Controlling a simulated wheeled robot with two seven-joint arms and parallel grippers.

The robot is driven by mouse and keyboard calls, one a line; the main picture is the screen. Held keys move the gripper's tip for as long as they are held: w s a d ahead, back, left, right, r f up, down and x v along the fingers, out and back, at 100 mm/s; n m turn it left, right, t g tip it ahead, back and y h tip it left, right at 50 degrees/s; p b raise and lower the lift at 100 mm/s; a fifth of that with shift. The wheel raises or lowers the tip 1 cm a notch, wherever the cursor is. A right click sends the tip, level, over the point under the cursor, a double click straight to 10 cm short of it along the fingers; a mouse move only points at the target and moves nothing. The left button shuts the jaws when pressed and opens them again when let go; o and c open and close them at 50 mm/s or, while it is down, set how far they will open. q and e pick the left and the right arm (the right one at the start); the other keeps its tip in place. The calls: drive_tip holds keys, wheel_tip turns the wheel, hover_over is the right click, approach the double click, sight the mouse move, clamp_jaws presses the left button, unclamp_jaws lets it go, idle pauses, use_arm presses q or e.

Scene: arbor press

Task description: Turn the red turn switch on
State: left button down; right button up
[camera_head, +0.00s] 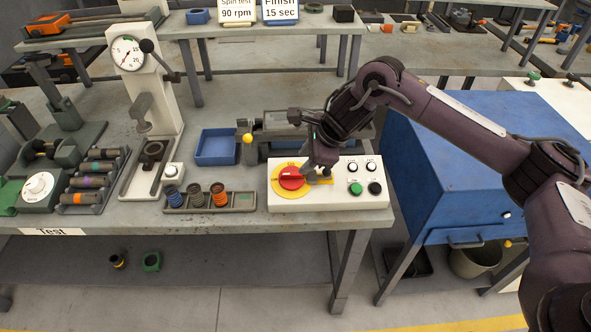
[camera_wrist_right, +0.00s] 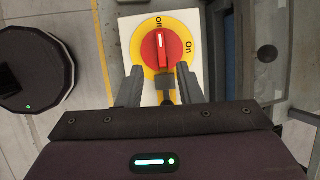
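The red turn switch (camera_head: 291,179) sits on a yellow disc on the white control box (camera_head: 330,201) at the table's front right. In the right wrist view the red knob (camera_wrist_right: 172,50) has its white line pointing at "Off", with "On" to the right. My right gripper (camera_head: 322,172) is at the switch's right side in the head view. In the right wrist view its two fingers (camera_wrist_right: 161,88) are apart, at the disc's lower edge, with nothing held between them. Whether they touch the disc is unclear. My left gripper is in neither view.
Black and green buttons (camera_head: 355,188) are on the box right of the switch. A rack of coloured springs (camera_head: 209,210), a blue tray (camera_head: 217,160) and the arbor press (camera_head: 150,118) stand to the left. A blue cabinet (camera_head: 440,190) stands right of the table.

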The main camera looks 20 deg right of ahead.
sight(293, 174)
drive_tip(key=p+x, duration=0.2)
drive_tip(key=x, duration=0.4)
drive_tip(key=shift+w+d, duration=0.1)
drive_tip(key=shift+w+f, duration=0.25)
drive_tip(key=shift+f, duration=0.5)
clamp_jaws()
